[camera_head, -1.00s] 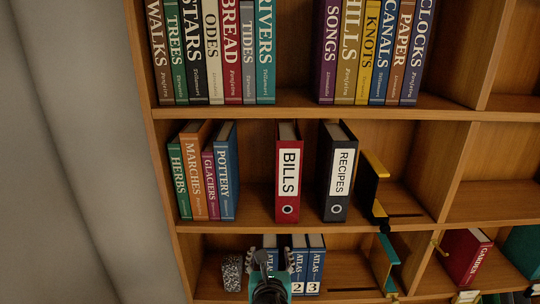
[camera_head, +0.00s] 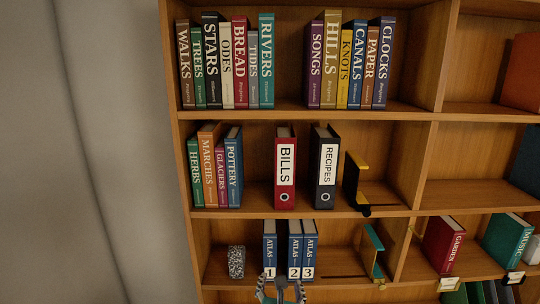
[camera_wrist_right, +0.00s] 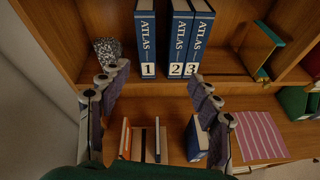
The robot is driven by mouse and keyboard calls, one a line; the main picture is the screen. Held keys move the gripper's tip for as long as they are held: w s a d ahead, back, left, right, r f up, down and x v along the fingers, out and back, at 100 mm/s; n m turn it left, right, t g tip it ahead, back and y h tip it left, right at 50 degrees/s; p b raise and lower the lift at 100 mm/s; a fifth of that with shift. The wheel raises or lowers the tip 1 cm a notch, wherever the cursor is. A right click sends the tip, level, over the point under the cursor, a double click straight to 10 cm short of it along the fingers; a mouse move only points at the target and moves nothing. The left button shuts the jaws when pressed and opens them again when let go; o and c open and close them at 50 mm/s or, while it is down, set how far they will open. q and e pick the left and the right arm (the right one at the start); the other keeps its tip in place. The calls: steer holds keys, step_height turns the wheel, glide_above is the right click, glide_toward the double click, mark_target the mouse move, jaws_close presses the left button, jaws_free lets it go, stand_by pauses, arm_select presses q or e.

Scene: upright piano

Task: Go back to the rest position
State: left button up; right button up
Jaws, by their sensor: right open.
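My right gripper (camera_head: 281,283) shows at the bottom edge of the head view, in front of the lower shelf and below the Atlas books. In the right wrist view its two fingers (camera_wrist_right: 160,82) are spread wide with nothing between them. Beyond them stand the blue books Atlas 1 (camera_wrist_right: 146,40), Atlas 2 (camera_wrist_right: 179,40) and Atlas 3 (camera_wrist_right: 200,42), upright, with a gap between 1 and 2. They also show in the head view, where Atlas 1 (camera_head: 270,246) stands left of the other two. My left gripper is not in view.
A speckled block (camera_head: 236,262) stands left of the atlases, and a teal bookend (camera_head: 373,248) to the right.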

steer(key=s+d+f+m+g+h+b, duration=0.1)
steer(key=s+d+f+m+g+b, duration=0.15)
steer(key=d+f+m+b, duration=0.5)
steer(key=s+d+f+m+g+h+b, duration=0.1)
steer(key=s+d+f+m+b, duration=0.25)
steer(key=f+m, duration=0.55)
arm_select(q)
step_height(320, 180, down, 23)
steer(key=b, duration=1.1)
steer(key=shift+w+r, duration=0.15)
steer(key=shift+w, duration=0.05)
arm_select(e)
steer(key=s+d+f+m+g+y, duration=0.1)
steer(key=s+d+f+m, duration=0.1)
steer(key=s+f+m, duration=0.3)
steer(key=s+d+f+m+g+y, duration=0.1)
steer(key=s+f+m, duration=0.4)
steer(key=f+m, duration=0.6)
steer(key=shift+d+f+m+g, duration=0.35)
steer(key=shift+d+f+g, duration=0.25)
steer(key=shift+f+g, duration=0.15)
